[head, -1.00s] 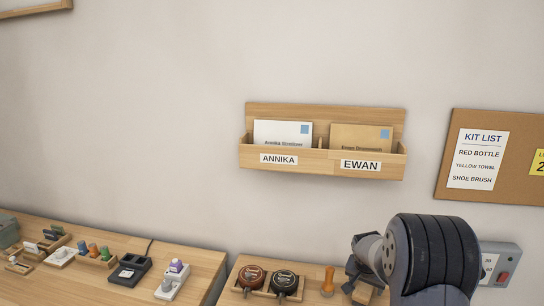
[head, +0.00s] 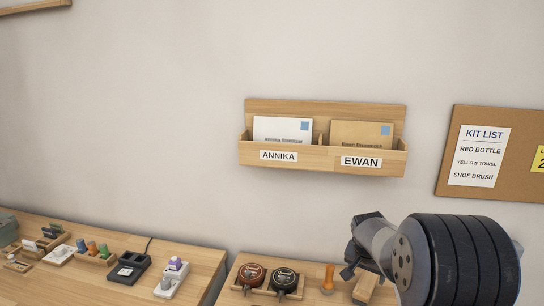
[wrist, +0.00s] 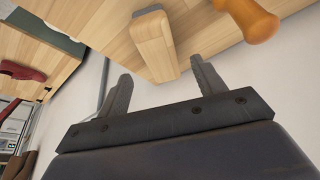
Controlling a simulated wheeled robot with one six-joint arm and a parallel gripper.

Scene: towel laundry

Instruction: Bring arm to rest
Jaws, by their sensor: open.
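My arm reaches in at the lower right of the head view. My gripper (wrist: 160,88) shows its two dark fingers in the wrist view, spread apart with nothing between them. A wooden block (wrist: 154,46) on the wooden table lies beyond the fingertips, apart from them. In the head view the gripper's fingers are mostly hidden behind my wrist, above the right table near the wooden block (head: 366,288).
A wall letter rack (head: 322,160) holds a white and a tan envelope. A corkboard (head: 520,150) hangs at right. Several small items fill the left table.

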